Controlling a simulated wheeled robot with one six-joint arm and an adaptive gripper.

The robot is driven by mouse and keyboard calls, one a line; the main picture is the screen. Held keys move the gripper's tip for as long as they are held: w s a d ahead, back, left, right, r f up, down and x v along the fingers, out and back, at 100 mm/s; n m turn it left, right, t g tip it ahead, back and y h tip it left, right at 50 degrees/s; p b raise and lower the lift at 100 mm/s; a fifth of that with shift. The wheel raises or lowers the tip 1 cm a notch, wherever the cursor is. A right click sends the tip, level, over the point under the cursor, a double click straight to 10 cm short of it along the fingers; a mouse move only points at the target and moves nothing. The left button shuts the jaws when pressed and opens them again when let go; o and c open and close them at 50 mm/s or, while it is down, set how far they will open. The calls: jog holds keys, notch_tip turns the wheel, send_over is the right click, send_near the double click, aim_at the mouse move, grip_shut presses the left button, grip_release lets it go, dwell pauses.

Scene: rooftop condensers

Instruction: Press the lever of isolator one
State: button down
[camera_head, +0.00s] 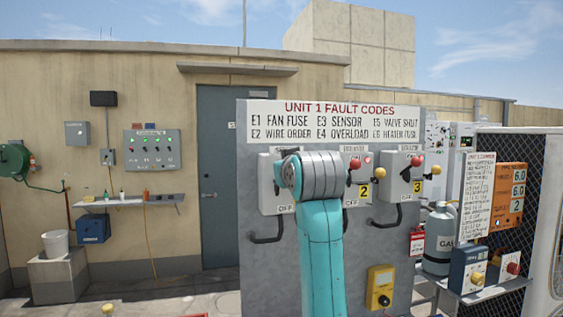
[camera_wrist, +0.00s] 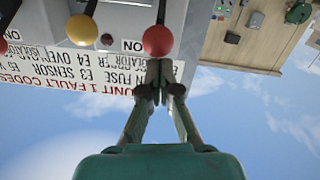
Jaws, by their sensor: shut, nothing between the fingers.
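In the wrist view, which is upside down, a red ball knob (camera_wrist: 158,40) stands just beyond my gripper (camera_wrist: 155,77), whose fingers are together and empty. I cannot tell whether the tips touch the knob. It appears to be the lever end of isolator one. In the head view my arm covers much of the leftmost isolator box (camera_head: 272,197), and hides its lever and my gripper. An "OFF" mark shows low on that box. The panel (camera_head: 258,262) also bears the isolator boxes tagged 2 (camera_head: 365,190) and 3 (camera_head: 417,186).
A yellow knob (camera_wrist: 82,29) stands left of the red one in the wrist view. Right of the panel are a grey gas cylinder (camera_head: 440,240) and a shelf (camera_head: 490,291) with small boxes. A wall control box (camera_head: 152,150) and a door (camera_head: 222,180) are behind left.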

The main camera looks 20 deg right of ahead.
notch_tip(320, 180, down, 10)
jog(key=t, duration=0.5)
jog(key=shift+f+t, duration=0.2)
jog(key=shift+t, duration=0.1)
jog(key=shift+w+f, duration=0.2)
dwell(0.5)
